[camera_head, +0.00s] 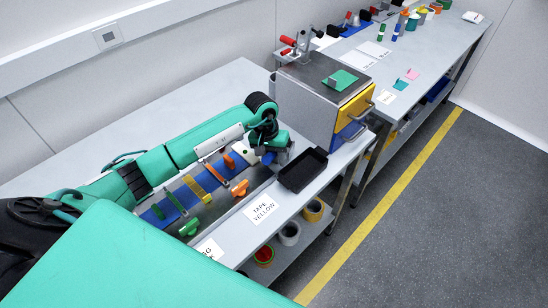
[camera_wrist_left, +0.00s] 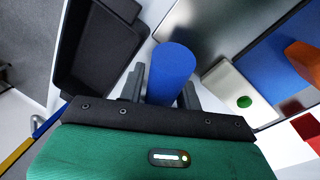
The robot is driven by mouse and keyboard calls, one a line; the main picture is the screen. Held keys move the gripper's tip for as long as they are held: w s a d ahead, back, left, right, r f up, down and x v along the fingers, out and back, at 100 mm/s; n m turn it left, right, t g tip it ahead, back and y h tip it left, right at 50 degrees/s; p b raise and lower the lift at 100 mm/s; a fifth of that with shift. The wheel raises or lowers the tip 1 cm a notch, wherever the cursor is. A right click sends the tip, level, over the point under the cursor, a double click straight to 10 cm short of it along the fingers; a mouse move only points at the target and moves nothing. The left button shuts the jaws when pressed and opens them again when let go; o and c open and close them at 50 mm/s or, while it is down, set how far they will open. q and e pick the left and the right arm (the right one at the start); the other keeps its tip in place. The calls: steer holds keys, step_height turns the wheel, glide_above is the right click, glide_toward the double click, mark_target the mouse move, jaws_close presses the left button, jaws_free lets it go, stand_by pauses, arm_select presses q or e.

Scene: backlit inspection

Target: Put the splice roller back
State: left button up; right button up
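A blue cylinder, which I take for the splice roller (camera_wrist_left: 174,66), stands between the two fingers of my left gripper (camera_wrist_left: 163,88) in the left wrist view. The fingers lie against its sides, so the gripper looks shut on it. In the head view my left gripper (camera_head: 274,154) is at the right end of the blue tool strip (camera_head: 157,217), and only a small blue part of the roller (camera_head: 268,158) shows. Its lower end is hidden. My right gripper is not in view.
A black tray (camera_head: 291,178) lies right of the gripper; it also shows in the left wrist view (camera_wrist_left: 72,79). A white block with a green dot (camera_wrist_left: 229,86) is close by. Several coloured tools sit along the strip. A grey cabinet (camera_head: 305,103) stands behind.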

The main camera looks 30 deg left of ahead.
arm_select(q)
steer(key=shift+r, duration=0.15)
steer(key=shift+a+r, duration=0.1)
steer(key=shift+r, duration=0.2)
step_height(320, 180, up, 11)
steer(key=a+b, duration=0.2)
steer(key=b, duration=0.1)
steer(key=shift+b, duration=0.4)
steer(key=shift+s+r, duration=0.1)
